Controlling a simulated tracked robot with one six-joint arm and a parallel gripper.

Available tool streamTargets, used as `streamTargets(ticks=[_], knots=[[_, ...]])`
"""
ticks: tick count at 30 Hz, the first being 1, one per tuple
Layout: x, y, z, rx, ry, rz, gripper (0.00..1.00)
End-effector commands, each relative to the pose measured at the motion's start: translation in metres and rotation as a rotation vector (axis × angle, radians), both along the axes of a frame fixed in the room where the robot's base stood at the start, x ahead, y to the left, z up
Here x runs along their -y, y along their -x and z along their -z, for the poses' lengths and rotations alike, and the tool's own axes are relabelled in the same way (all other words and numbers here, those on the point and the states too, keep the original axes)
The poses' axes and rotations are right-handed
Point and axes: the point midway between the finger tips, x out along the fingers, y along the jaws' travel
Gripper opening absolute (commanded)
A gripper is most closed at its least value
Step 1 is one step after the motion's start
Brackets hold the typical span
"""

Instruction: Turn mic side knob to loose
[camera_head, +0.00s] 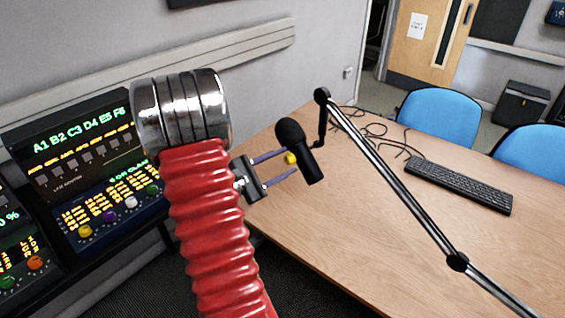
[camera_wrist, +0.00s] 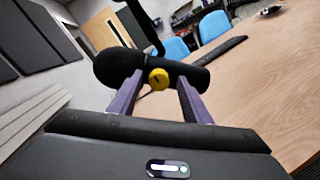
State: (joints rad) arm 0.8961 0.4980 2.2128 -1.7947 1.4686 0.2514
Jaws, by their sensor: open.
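The black microphone (camera_head: 308,165) hangs tilted from the end of a jointed boom arm (camera_head: 395,185) above the table. Its yellow side knob (camera_head: 290,158) faces my gripper. In the wrist view the microphone (camera_wrist: 112,62) lies across the picture and the yellow knob (camera_wrist: 159,79) shows between the fingertips. My gripper (camera_head: 280,166) is open, with its two purple fingers on either side of the knob. In the wrist view the gripper (camera_wrist: 157,88) shows a gap between each finger and the knob. I cannot tell how far the fingertips are from the microphone body.
A wooden table (camera_head: 350,240) carries a black keyboard (camera_head: 459,185) and loose black cables (camera_head: 375,130). Blue chairs (camera_head: 440,117) stand behind it. Equipment panels with lit displays and coloured knobs (camera_head: 95,190) stand at the left. The table's front is clear.

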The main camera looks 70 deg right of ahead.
Motion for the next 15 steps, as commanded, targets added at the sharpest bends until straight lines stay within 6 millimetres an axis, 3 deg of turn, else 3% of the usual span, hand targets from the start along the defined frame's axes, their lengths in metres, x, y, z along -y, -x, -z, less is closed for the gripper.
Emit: streamTargets(ticks=[6,15], knots=[[-0.0001,-0.0001,0.0000,0.000,0.000,0.000,0.43],[-0.0002,0.0000,0.0000,0.000,0.000,0.001,0.21]])
